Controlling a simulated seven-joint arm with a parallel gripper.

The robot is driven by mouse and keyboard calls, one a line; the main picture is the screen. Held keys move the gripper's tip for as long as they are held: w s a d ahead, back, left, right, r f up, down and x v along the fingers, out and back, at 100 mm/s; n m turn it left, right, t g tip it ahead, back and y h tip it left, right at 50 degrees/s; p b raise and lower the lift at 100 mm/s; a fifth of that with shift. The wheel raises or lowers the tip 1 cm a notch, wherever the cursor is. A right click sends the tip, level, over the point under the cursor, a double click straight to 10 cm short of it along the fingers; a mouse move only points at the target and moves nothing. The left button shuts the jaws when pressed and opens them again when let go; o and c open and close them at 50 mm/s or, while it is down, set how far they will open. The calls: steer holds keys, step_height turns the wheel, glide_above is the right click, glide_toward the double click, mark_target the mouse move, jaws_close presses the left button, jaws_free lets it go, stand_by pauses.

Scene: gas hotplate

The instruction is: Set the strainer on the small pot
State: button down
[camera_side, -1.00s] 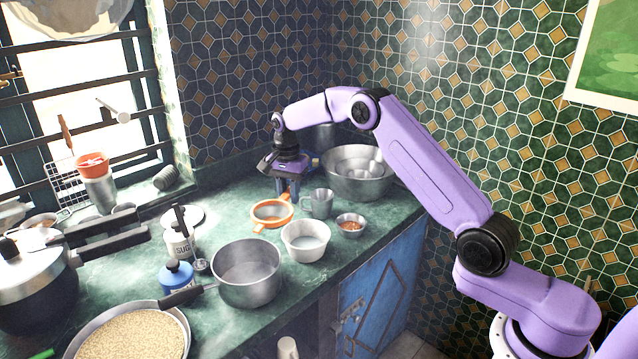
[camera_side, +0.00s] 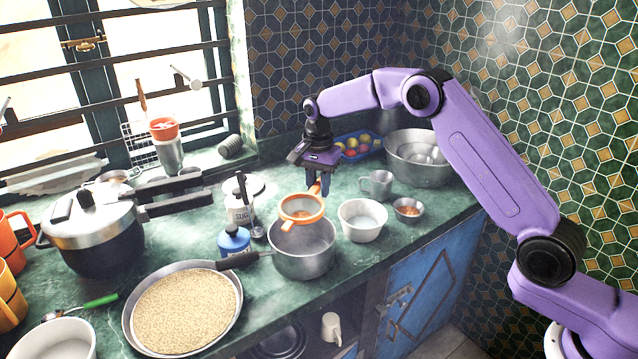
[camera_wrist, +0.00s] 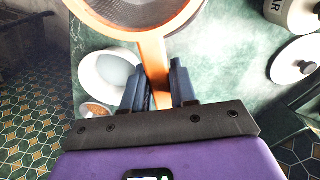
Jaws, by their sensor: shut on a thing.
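The strainer (camera_side: 302,213) has an orange rim and handle and a fine mesh. My gripper (camera_side: 318,188) is shut on its handle, which shows between the fingers in the wrist view (camera_wrist: 154,62). In the side view the strainer appears over the back part of the small metal pot (camera_side: 303,262), its rim overlapping the pot's far rim. It looks raised, but I cannot tell if it touches. The pot has a dark handle to the left. The wrist view shows only part of the strainer, at the top, and I cannot make out the pot there.
A white bowl (camera_side: 362,221) stands just right of the pot, with a small bowl (camera_side: 407,209) and a metal mug (camera_side: 377,184) beyond. A blue canister (camera_side: 234,242) and sugar jar (camera_side: 240,208) are left. A grain-filled pan (camera_side: 185,308) sits front left.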

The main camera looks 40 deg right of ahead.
steer(key=shift+f, duration=2.7)
steer(key=shift+f, duration=0.6)
steer(key=c, duration=0.8)
jaws_free()
